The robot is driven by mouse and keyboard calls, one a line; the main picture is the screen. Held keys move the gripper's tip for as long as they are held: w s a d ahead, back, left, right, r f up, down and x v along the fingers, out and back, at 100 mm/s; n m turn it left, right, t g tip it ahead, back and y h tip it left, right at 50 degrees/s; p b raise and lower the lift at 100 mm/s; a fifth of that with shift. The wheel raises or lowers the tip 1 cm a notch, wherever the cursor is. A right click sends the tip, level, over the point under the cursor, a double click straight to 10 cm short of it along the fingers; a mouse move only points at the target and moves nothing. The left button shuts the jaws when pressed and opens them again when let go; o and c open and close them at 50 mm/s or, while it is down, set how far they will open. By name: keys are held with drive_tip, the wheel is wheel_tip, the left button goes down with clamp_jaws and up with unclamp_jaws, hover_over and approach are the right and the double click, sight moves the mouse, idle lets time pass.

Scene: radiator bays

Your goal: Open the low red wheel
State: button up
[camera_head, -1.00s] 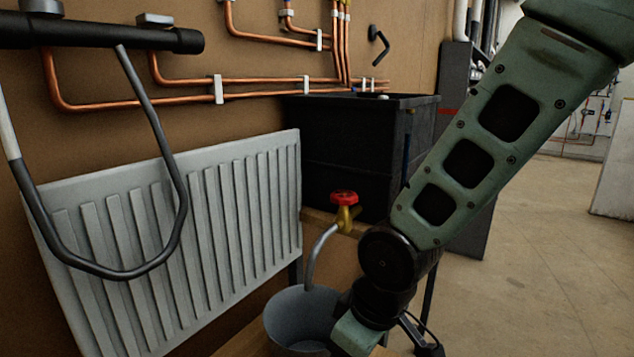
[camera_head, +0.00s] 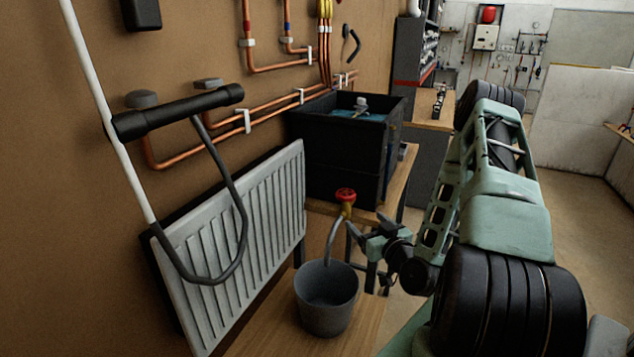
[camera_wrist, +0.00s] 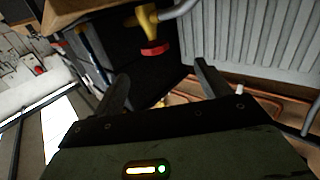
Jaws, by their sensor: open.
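The low red wheel (camera_head: 345,194) sits on top of a yellow brass valve (camera_head: 347,211) below the black tank. A grey spout curves down from the valve towards a grey bucket (camera_head: 326,308). My gripper (camera_head: 367,240) is just right of and a little below the wheel, apart from it as far as I can tell. In the wrist view the wheel (camera_wrist: 156,48) and the yellow valve (camera_wrist: 146,17) show beyond the fingers, and my gripper (camera_wrist: 160,82) is open with nothing between its fingertips.
A white ribbed radiator (camera_head: 245,235) stands left of the valve. The black tank (camera_head: 345,145) stands on a wooden bench behind it. Copper pipes (camera_head: 275,107) run along the brown wall. Open floor (camera_head: 580,220) lies to the right.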

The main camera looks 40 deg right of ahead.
drive_tip(key=b, duration=1.2)
approach(343, 189)
drive_tip(key=shift+f+m+h, duration=0.3)
drive_tip(key=shift+f+h, duration=0.1)
drive_tip(key=shift+f, duration=0.25)
drive_tip(key=w+b, duration=0.1)
drive_tip(key=b, duration=0.3)
drive_tip(key=shift+w, duration=0.1)
drive_tip(key=p+x, duration=0.1)
drive_tip(key=x, duration=0.1)
drive_tip(key=p+x, duration=0.1)
drive_tip(key=x, duration=0.2)
drive_tip(key=p+x, duration=0.2)
drive_tip(key=shift+w+d+r, duration=0.1)
drive_tip(key=shift+w+r, duration=0.25)
drive_tip(key=shift+r, duration=0.05)
drive_tip(key=shift+w+d+f, duration=0.1)
drive_tip(key=shift+w+d, duration=0.1)
drive_tip(key=shift+w, duration=0.25)
drive_tip(key=c, duration=1)
